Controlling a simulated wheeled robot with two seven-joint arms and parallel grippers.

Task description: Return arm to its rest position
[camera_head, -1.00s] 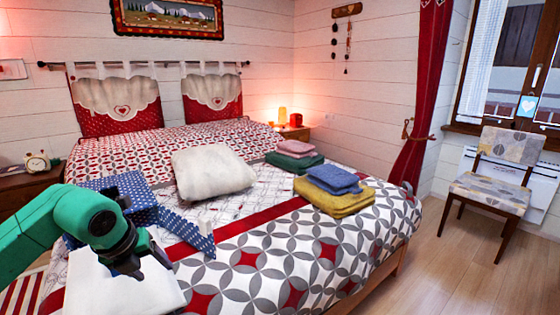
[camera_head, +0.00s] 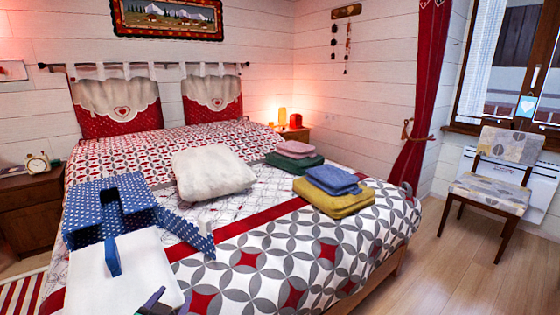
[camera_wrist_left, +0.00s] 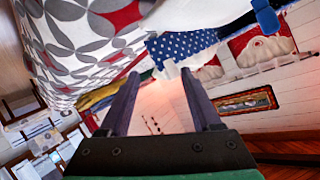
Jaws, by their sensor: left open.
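My left gripper (camera_head: 168,305) shows only in part at the bottom edge of the head view, in front of the white panel (camera_head: 140,268). In the left wrist view my left gripper (camera_wrist_left: 158,78) has its two dark fingers apart with nothing held between them. The rest of the left arm is out of the head view. My right gripper is not in view.
A blue dotted box (camera_head: 88,210) stands on the bed (camera_head: 330,248) behind the white panel, with a white pillow (camera_head: 212,172) beyond. Folded yellow (camera_head: 333,204) and blue (camera_head: 334,178) cloths lie to the right.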

